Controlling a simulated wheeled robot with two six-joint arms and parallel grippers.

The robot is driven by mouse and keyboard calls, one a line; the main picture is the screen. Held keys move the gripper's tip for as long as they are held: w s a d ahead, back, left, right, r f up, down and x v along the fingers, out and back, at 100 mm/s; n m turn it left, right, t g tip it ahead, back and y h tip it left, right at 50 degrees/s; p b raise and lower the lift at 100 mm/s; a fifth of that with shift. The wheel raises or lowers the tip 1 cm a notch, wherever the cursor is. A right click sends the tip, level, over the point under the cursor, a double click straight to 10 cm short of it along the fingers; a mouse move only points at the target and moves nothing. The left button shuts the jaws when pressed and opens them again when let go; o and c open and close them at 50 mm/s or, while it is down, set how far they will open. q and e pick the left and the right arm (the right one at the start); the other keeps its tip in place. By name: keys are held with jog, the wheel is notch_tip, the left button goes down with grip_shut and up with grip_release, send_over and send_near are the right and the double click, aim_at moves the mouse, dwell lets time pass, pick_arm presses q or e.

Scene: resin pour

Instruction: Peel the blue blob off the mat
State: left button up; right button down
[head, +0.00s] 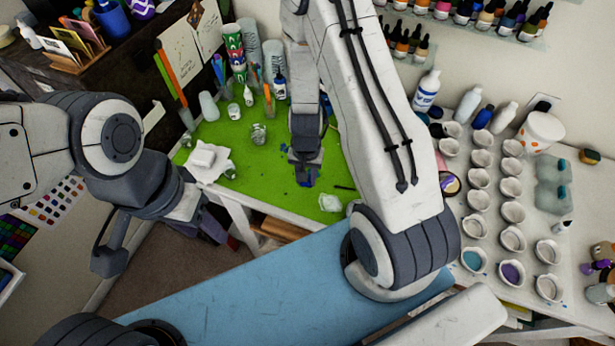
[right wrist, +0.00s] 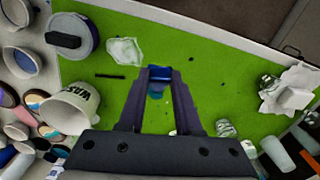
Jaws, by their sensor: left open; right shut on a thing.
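The green mat (head: 225,145) lies on the white table and also fills much of the right wrist view (right wrist: 215,75). My right gripper (head: 306,178) is low over the mat; its fingertips (right wrist: 158,73) are shut on the blue blob (right wrist: 157,72). A bit of the blob (head: 308,182) shows at the fingertips in the head view. Darker blue shows between the fingers. Whether the blob still touches the mat is hard to tell. My left gripper (head: 208,226) is in front of the table edge, away from the mat, open and empty; its fingertips are partly hidden.
A crumpled white cloth (head: 205,160) lies at the mat's left. A clear lump (head: 330,202) and a dark stick (right wrist: 110,76) lie beside my right gripper. A white cup (right wrist: 72,105) stands close by. Several small cups (head: 480,200) stand on the right table.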

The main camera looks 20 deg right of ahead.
jog(key=shift+r, duration=0.1)
notch_tip(320, 180, up, 3)
jog(key=p, duration=0.2)
jog(key=shift+f+p, duration=0.2)
jog(key=shift+p, duration=0.15)
jog(key=shift+r, duration=0.6)
